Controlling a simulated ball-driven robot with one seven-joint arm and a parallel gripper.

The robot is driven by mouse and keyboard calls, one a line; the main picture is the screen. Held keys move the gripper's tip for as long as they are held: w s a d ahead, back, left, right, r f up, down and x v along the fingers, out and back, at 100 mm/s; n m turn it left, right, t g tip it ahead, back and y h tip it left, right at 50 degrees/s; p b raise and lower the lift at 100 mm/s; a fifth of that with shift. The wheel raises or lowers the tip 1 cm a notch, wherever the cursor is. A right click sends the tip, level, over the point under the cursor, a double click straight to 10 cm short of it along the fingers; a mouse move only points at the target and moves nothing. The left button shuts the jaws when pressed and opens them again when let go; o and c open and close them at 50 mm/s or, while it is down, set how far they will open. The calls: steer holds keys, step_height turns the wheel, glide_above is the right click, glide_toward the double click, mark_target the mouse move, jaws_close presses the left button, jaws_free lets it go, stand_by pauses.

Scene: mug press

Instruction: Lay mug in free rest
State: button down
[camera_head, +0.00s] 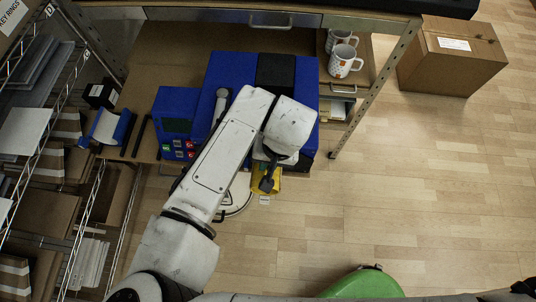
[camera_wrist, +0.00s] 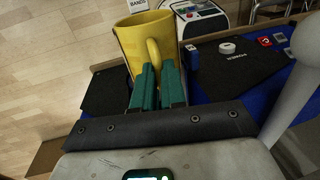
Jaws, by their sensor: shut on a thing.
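A yellow mug (camera_wrist: 130,45) fills the upper left of the wrist view, its handle turned toward me. The teal fingers of my gripper (camera_wrist: 157,72) are closed on the handle. In the head view, the mug (camera_head: 277,185) is mostly hidden under my gripper (camera_head: 267,180), in front of the blue press bench. The blue press (camera_head: 308,98) stands behind, largely covered by my arm. A black pad (camera_wrist: 240,66) lies on the blue surface to the right of the mug in the wrist view. I cannot make out a free rest for certain.
White patterned mugs (camera_head: 345,62) stand on the shelf at right. A blue control box (camera_head: 173,112) with coloured buttons is left of the press. A cardboard box (camera_head: 450,60) sits at the back right. A green rounded object (camera_head: 362,286) is in front.

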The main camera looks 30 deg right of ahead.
steer(key=shift+s+a+p, duration=0.2)
steer(key=shift+s+a, duration=0.3)
steer(key=shift+s, duration=0.2)
steer(key=shift+s+a+p, duration=0.2)
steer(key=shift+s+a, duration=0.3)
steer(key=shift+s, duration=0.2)
steer(key=shift+r, duration=0.15)
steer(key=shift+r+p, duration=2.35)
steer(key=shift+r, duration=0.1)
steer(key=c, duration=1.8)
jaws_free()
jaws_close()
